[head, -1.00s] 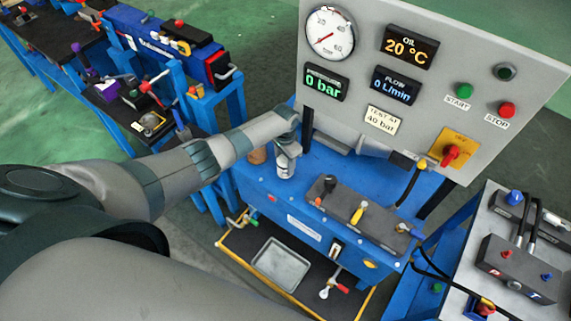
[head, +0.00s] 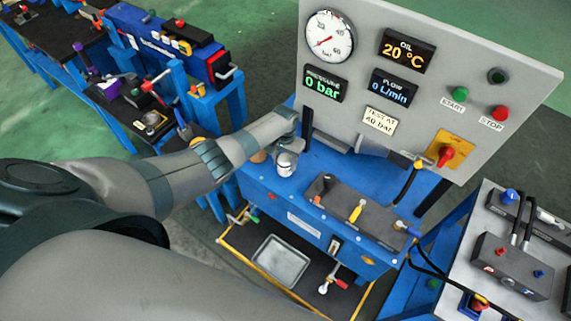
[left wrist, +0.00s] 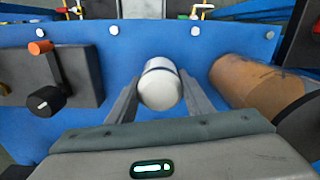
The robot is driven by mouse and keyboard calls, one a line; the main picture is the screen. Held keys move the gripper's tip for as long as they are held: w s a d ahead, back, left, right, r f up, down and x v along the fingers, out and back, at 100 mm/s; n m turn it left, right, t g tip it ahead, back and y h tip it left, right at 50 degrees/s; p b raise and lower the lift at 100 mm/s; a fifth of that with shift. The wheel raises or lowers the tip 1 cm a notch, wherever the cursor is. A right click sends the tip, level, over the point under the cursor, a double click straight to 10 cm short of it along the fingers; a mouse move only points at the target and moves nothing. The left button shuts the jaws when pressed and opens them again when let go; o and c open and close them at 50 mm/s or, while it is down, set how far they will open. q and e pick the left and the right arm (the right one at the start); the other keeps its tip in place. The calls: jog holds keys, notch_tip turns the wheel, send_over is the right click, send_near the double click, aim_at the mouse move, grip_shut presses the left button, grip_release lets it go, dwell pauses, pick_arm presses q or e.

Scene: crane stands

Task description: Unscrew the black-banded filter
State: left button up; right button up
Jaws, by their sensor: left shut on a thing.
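A white rounded canister with a thin dark band around it stands on the blue bench; it shows in the left wrist view (left wrist: 160,88) and in the head view (head: 284,168). My left gripper (left wrist: 160,100) is shut on this canister, one finger on each side. In the head view my left gripper (head: 286,149) reaches it from above and behind, partly hidden by its own wrist. A brown cylinder with a black end part (left wrist: 258,84) is beside it in the left wrist view; a little of it shows in the head view (head: 258,157). My right gripper is in neither view.
A grey gauge panel (head: 400,60) rises close behind the gripper. A dark valve block (head: 355,207) with levers is on the bench to the right. A metal drip tray (head: 281,261) is below at the front. Another blue bench (head: 165,45) stands at the left.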

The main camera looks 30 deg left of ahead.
pick_arm(q)
jog(key=shift+w+r, duration=0.2)
jog(key=shift+r+n+p, duration=0.1)
jog(key=shift+n+p, duration=0.4)
jog(key=shift+n, duration=0.5)
jog(key=n, duration=0.3)
jog(key=shift+p, duration=0.4)
jog(key=o, duration=1.2)
jog(key=shift+s+f, duration=0.15)
jog(key=shift+f, duration=0.1)
jog(key=shift+c, duration=0.8)
